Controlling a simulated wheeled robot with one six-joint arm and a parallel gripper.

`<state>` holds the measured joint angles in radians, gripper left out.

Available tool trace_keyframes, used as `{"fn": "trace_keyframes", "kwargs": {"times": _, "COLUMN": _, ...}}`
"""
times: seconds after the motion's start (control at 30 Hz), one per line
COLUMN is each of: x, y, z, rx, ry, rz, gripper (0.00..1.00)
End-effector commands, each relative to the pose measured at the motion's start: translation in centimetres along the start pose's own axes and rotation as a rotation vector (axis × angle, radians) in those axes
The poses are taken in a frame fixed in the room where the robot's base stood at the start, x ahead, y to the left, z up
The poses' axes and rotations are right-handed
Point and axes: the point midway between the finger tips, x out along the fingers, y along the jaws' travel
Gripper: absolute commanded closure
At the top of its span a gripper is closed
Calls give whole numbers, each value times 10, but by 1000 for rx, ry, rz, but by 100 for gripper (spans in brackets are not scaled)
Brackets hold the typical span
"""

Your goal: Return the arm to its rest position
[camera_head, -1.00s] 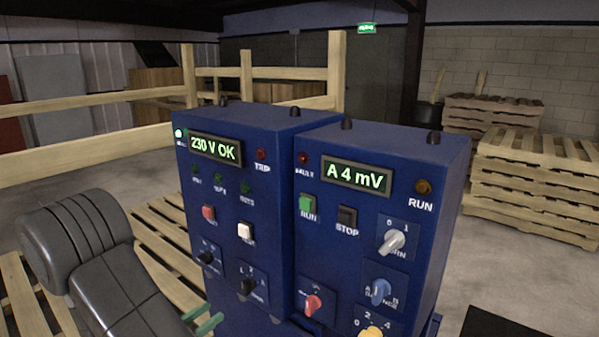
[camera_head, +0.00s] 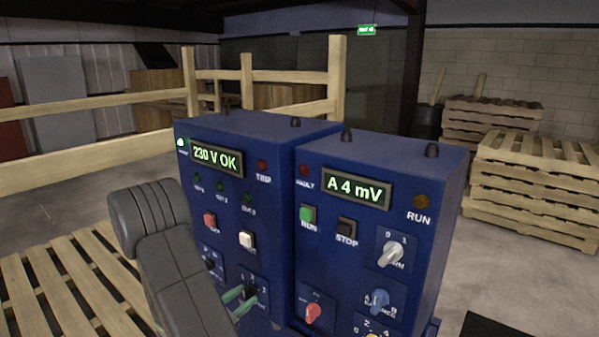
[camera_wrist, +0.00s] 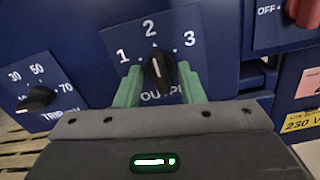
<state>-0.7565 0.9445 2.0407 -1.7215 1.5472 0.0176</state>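My gripper (camera_wrist: 160,88) points at the black OUTPUT knob (camera_wrist: 160,73) on the left blue cabinet (camera_head: 215,120). Its two green fingers stand on either side of the knob with a gap on each side, so it is open and holds nothing. Whether the fingertips reach past the knob's face I cannot tell. The knob's white mark points up toward 2. In the head view the green fingers (camera_head: 240,296) are at the lower part of the left cabinet's front, and my arm hides part of that panel.
The TRIP knob (camera_wrist: 36,99) is to the left of the fingers and a red knob (camera_wrist: 303,10) is at upper right. The right blue cabinet (camera_head: 400,150) reads A 4 mV. A wooden rail (camera_head: 90,105) runs behind. Pallets (camera_head: 535,190) are stacked at right.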

Motion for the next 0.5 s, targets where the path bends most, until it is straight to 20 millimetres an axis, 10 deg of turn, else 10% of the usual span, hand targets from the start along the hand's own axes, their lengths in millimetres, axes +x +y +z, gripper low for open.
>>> {"fn": "trace_keyframes", "kwargs": {"times": 0.5, "x": -51, "y": 1, "z": -2, "rx": 126, "ry": 1, "rz": 4, "gripper": 65}}
